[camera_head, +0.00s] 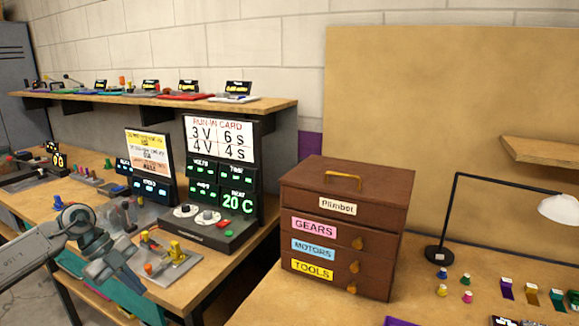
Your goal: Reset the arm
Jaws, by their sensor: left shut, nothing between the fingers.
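My left arm comes in from the left, and its gripper (132,278) points down and to the right. It is shut and empty, in front of the left wooden bench (215,282). From this view I cannot tell how far it is above or in front of the bench edge. A small grey plate with yellow and orange parts (168,262) shows just right of the gripper. My right gripper is out of view.
A black run-in card panel (228,240) with knobs stands on the left bench. A brown drawer cabinet (305,207) and a desk lamp (438,253) stand on the right bench, with small coloured pieces. A shelf (275,106) runs along the wall.

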